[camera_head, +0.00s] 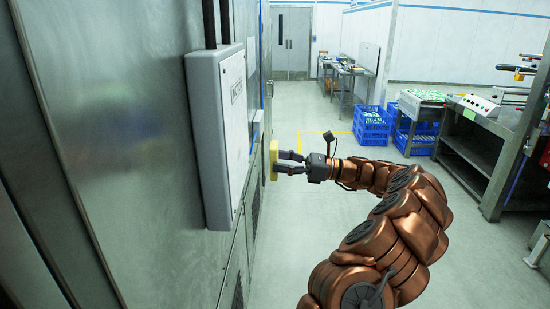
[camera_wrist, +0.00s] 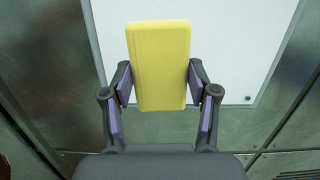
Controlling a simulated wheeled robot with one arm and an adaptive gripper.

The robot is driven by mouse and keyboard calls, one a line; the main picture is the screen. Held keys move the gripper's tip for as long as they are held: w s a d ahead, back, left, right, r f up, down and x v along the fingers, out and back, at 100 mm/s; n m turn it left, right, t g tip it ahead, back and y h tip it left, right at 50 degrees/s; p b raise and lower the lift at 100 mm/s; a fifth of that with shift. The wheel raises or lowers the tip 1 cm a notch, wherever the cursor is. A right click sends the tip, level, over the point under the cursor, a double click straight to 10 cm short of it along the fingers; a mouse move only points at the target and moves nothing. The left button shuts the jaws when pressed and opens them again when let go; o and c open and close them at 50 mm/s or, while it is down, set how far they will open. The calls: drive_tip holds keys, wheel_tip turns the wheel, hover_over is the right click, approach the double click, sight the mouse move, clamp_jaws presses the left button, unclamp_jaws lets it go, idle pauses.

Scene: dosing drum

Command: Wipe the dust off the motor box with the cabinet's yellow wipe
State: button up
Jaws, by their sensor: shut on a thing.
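The yellow wipe (camera_head: 274,158) is a thick pad held upright between the fingertips of my gripper (camera_head: 284,163). In the wrist view the wipe (camera_wrist: 160,50) stands between the two fingers of my gripper (camera_wrist: 160,88). A pale grey box (camera_head: 208,140), which I take for the motor box, is mounted on the steel cabinet wall at left. My gripper is beyond and to the right of the box in the head view. In the wrist view the box's white face (camera_wrist: 235,50) lies behind the wipe. I cannot tell whether they touch. No dust is clearly visible.
The steel cabinet wall (camera_head: 110,130) fills the left side. Two dark conduits (camera_head: 217,20) rise from the box. Blue crates (camera_head: 372,125) and a steel workbench (camera_head: 470,150) stand to the right. The floor (camera_head: 310,220) between wall and bench is clear.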

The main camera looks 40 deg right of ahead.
sight(240, 152)
drive_tip(key=shift+s+d, duration=0.1)
idle(0.7)
drive_tip(key=shift+f+p+x, duration=0.15)
drive_tip(key=shift+f+x, duration=0.05)
drive_tip(key=shift+x, duration=1)
drive_tip(key=shift+f+p+x, duration=0.15)
drive_tip(key=shift+f+x, duration=0.05)
drive_tip(key=shift+x, duration=1)
drive_tip(key=shift+f+p+x, duration=0.15)
drive_tip(key=shift+f+x, duration=0.05)
drive_tip(key=shift+x, duration=0.95)
drive_tip(key=shift+x, duration=1.1)
drive_tip(key=shift+f, duration=0.1)
drive_tip(key=shift+w+d+f, duration=0.1)
drive_tip(key=shift+w+d, duration=1)
drive_tip(key=shift+w, duration=0.2)
drive_tip(key=shift+w+d, duration=0.25)
drive_tip(key=shift+d, duration=0.05)
drive_tip(key=shift+w+a, duration=0.1)
